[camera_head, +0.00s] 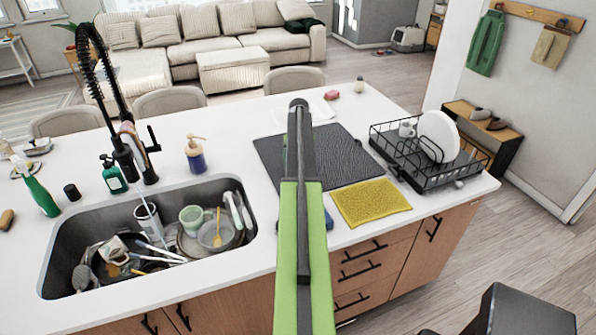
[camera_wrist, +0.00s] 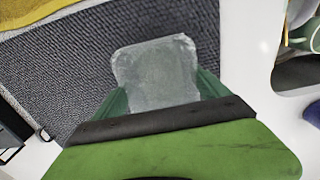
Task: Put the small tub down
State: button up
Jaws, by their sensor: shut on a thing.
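The small tub (camera_wrist: 157,70) is a pale, translucent grey, roughly square container with rounded corners. In the wrist view it sits between the green fingers of my gripper (camera_wrist: 162,88), which is shut on it. Behind it is the dark ribbed mat (camera_wrist: 62,68); how high the tub is above the mat I cannot tell. In the head view the mat (camera_head: 345,155) lies on the counter, and my raised arm crosses in front of its left part. The tub and fingertips are hidden there behind my arm.
A black dish rack (camera_head: 425,180) with a white plate stands right of the mat. A yellow cloth (camera_head: 370,202) lies in front. The sink (camera_head: 65,255), full of dishes, and a soap dispenser (camera_head: 195,158) are left. The mat's visible right part is bare.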

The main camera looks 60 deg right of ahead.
notch_tip(320, 180, down, 2)
jog(key=shift+f+b, duration=0.1)
jog(key=shift+b, duration=0.2)
jog(key=shift+r, duration=0.35)
jog(key=shift+f, duration=0.25)
jog(key=o, duration=1.2)
jog(key=shift+r, duration=0.15)
notch_tip(320, 180, up, 12)
jog(key=p, duration=1.2)
jog(key=shift+r+p, duration=0.15)
jog(key=shift+p, duration=0.15)
